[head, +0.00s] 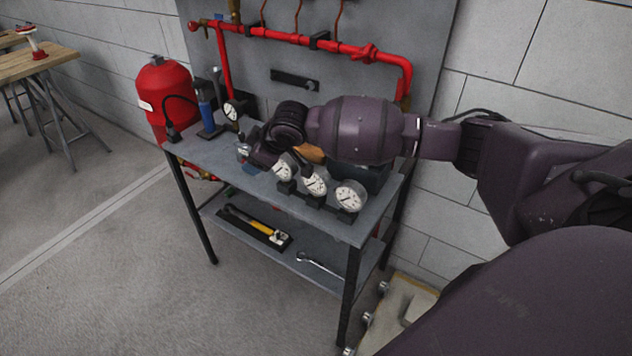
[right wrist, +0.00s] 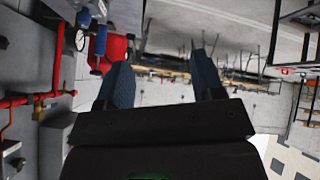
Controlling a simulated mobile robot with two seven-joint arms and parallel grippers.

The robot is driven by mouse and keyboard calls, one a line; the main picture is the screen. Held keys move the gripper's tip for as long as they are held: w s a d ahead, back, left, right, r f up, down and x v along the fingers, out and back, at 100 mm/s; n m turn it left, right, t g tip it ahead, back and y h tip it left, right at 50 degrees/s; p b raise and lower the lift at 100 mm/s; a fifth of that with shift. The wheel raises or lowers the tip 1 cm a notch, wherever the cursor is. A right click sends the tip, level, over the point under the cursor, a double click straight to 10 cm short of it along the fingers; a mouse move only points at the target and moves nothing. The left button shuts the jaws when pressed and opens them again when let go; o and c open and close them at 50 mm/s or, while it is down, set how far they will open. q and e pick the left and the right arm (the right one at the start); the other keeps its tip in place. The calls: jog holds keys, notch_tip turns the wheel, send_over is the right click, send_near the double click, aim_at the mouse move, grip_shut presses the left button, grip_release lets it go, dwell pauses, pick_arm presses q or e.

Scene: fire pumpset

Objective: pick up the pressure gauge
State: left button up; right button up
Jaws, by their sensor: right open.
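Three white-faced pressure gauges stand in black holders along the front right of the grey bench: a left one (head: 283,168), a middle one (head: 315,183) and a larger right one (head: 350,195). Another gauge (head: 231,110) sits by the blue hand pump (head: 207,113). My right gripper (head: 248,160) is over the bench, left of the row of gauges, and its arm hides part of the bench top. In the right wrist view its two blue fingers (right wrist: 162,80) are apart with nothing between them. My left gripper is out of view.
A red tank (head: 165,90) stands at the bench's back left. Red pipework (head: 310,42) crosses the grey back panel. The lower shelf (head: 285,250) holds a yellow-handled tool (head: 255,228) and a wrench (head: 318,268). Open floor lies left of the bench.

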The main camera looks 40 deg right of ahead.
jog(key=d+r+m+g+h, duration=0.2)
jog(key=d+g, duration=0.1)
jog(key=d, duration=0.4)
jog(key=m+g+h, duration=0.1)
jog(key=m+g, duration=0.2)
jog(key=g, duration=0.1)
send_over(317, 168)
jog(key=shift+w+a, duration=0.1)
jog(key=shift+a, duration=0.15)
jog(key=shift+f+g, duration=0.15)
jog(key=shift+g, duration=0.15)
jog(key=shift+s+f, duration=0.2)
jog(key=shift+f, duration=0.05)
notch_tip(317, 168, down, 10)
jog(key=shift+w+d+f+b, duration=0.1)
jog(key=shift+d+b, duration=0.05)
jog(key=shift+b, duration=0.75)
jog(key=shift+c, duration=0.2)
jog(key=c, duration=1.1)
